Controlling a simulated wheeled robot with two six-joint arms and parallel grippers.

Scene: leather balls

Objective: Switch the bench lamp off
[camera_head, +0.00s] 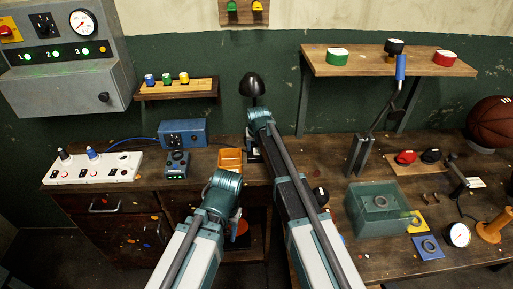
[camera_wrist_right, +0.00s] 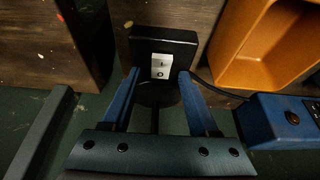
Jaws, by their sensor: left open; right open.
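The bench lamp (camera_head: 252,85) has a black domed shade and stands at the back of the bench in the head view. My right arm hides most of its lower part there. In the right wrist view its black base (camera_wrist_right: 182,42) carries a white rocker switch (camera_wrist_right: 162,66). My right gripper (camera_wrist_right: 159,74) is open, its two blue fingers on either side of the switch; contact cannot be told. No glow shows around the shade; the bulb is hidden. My left gripper (camera_head: 236,213) is open and empty by the bench's front edge, partly hidden by its own arm.
An orange tray (camera_head: 231,152) sits close beside the lamp base. A blue box (camera_head: 184,133) and a white power strip (camera_head: 92,168) lie left. A green box (camera_head: 378,203) stands right. A dark cable (camera_wrist_right: 218,88) runs from the base.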

